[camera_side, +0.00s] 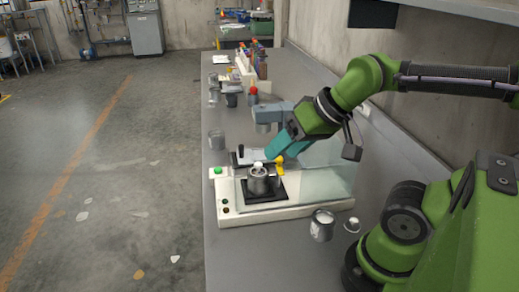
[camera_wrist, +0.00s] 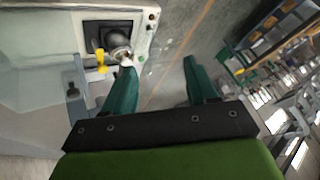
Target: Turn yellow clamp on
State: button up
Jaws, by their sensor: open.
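The yellow clamp (camera_side: 280,164) is on the milling machine, at the right of the metal pot (camera_side: 262,182). In the wrist view the clamp (camera_wrist: 102,62) shows left of the pot (camera_wrist: 117,42). The pot stands over a black plate on the machine's white base (camera_side: 300,209). My gripper (camera_side: 271,153) has teal fingers and hangs just above and behind the clamp in the side view. In the wrist view my gripper (camera_wrist: 160,68) is open and empty, with the clamp to the left of the fingers, outside the gap. Whether a finger touches the clamp cannot be told.
A clear guard panel (camera_side: 325,180) rises at the machine's right. An open can (camera_side: 322,225) stands in front on the grey bench. More cans and bottles stand farther back. The floor to the left is open.

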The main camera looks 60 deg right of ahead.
jog(key=w+d+r+h, duration=0.1)
jog(key=d+r+h, duration=0.1)
jog(key=r, duration=0.2)
jog(key=w+d+r+t+h, duration=0.1)
jog(key=d+r+h, duration=0.1)
jog(key=r, duration=0.2)
jog(key=w+d+r+n+h, duration=0.1)
jog(key=d+r, duration=0.1)
jog(key=r, duration=0.2)
jog(key=shift+w+d+r+t+h, duration=0.1)
jog(key=shift+d+r+t+h, duration=0.2)
jog(key=shift+r+t+h, duration=0.1)
jog(key=shift+c, duration=0.4)
jog(key=d+r+h, duration=0.3)
jog(key=r, duration=0.5)
jog(key=d+r+h, duration=0.3)
jog(key=r+h, duration=0.1)
jog(key=r, duration=0.4)
jog(key=n+g+y, duration=0.9)
jog(key=y, duration=0.2)
send_over(279, 158)
notch_tip(279, 158, down, 25)
notch_tip(279, 158, down, 16)
jog(key=shift+d, duration=0.1)
grip_shut()
